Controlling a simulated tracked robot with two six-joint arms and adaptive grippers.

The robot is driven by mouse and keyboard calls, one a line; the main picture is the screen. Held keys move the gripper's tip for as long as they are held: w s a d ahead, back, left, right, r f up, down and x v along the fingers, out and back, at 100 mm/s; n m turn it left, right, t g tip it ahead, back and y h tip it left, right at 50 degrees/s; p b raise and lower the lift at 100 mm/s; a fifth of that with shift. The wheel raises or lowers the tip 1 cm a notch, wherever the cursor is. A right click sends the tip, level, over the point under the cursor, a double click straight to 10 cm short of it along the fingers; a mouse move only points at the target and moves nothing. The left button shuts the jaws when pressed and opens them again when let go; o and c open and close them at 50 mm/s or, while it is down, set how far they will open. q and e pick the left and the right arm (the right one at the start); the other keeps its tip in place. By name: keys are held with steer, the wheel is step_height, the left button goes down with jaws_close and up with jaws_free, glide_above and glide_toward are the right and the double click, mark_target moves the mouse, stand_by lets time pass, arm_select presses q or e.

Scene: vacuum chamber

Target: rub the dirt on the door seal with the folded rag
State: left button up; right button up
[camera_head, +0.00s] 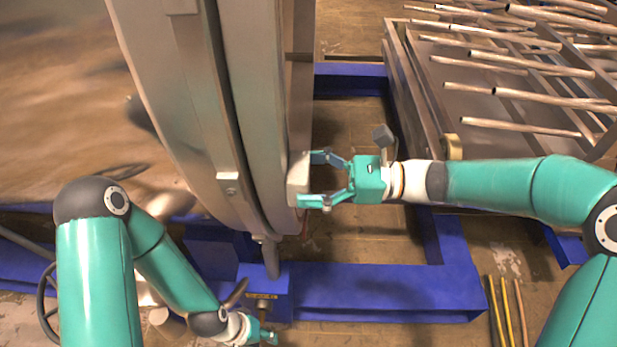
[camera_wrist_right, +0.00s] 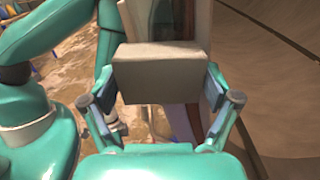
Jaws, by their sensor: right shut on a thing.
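The folded rag (camera_head: 298,180) is a pale grey block. My right gripper (camera_head: 312,180) is shut on it, with one finger on each side. In the right wrist view the rag (camera_wrist_right: 155,72) sits between the fingers of the right gripper (camera_wrist_right: 158,92). The rag is at the right edge of the large curved metal door rim (camera_head: 253,120); I cannot tell whether it touches the seal. No dirt on the seal can be made out. My left gripper (camera_head: 264,338) is low at the bottom edge, apart from the door; its fingers are too small to read.
A blue floor frame (camera_head: 380,290) runs below and right of the door. A metal rack with several rods (camera_head: 530,90) stands at the upper right. Several thin rods (camera_head: 507,310) lie at the lower right. Floor shows between door and rack.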

mark_target(308, 170)
steer(key=shift+w+r+p, duration=0.45)
steer(key=shift+w+p, duration=0.2)
steer(key=shift+w, duration=0.15)
steer(key=shift+w+r+p, duration=0.4)
steer(key=shift+w+p, duration=0.25)
steer(key=shift+w, duration=0.1)
steer(key=shift+s+b, duration=0.3)
steer(key=shift+s, duration=1.7)
steer(key=shift+r+p, duration=0.65)
steer(key=shift+r, duration=0.25)
steer(key=shift+w+p, duration=0.8)
steer(key=shift+w, duration=1.15)
steer(key=d+p, duration=0.1)
steer(key=d, duration=0.5)
